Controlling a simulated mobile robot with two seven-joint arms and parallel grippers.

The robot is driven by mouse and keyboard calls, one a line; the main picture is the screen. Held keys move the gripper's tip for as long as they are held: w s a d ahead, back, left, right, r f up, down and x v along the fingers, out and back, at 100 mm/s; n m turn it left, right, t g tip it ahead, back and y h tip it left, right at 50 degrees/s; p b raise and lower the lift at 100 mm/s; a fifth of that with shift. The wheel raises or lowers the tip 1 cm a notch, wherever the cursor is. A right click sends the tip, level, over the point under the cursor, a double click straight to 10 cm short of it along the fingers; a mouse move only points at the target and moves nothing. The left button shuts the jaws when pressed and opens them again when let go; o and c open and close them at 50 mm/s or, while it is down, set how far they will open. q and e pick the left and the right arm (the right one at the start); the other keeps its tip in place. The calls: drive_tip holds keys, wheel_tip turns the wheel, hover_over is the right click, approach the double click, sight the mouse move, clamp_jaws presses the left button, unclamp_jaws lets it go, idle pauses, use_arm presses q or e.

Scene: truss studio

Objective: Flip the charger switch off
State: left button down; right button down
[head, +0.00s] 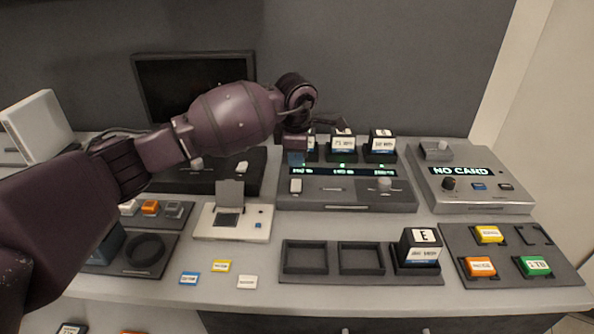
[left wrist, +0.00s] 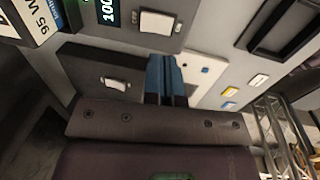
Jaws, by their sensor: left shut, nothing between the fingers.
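The charger (head: 340,197) is a dark grey unit with green-lit displays and several black battery blocks, such as one block (head: 381,147), along its back. A white rocker switch (head: 296,186) sits at its front left; in the left wrist view this switch (left wrist: 158,22) is at the top. A round knob (head: 384,184) is at its right. My left gripper (head: 296,158) is shut and empty, its blue fingertips above the charger's back left, behind the switch and apart from it. The fingertips also show in the left wrist view (left wrist: 165,75). The gripper partly hides the leftmost battery. My right gripper is out of view.
A black box (head: 205,180) with another white switch (left wrist: 117,85) stands left of the charger. A small cream device (head: 246,234) and a dark tray (head: 320,279) are in front. A grey card reader (head: 480,205) reading "NO CARD" stands right.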

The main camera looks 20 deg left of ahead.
use_arm(q)
wheel_tip(320, 180, up, 6)
drive_tip(key=shift+s, duration=0.25)
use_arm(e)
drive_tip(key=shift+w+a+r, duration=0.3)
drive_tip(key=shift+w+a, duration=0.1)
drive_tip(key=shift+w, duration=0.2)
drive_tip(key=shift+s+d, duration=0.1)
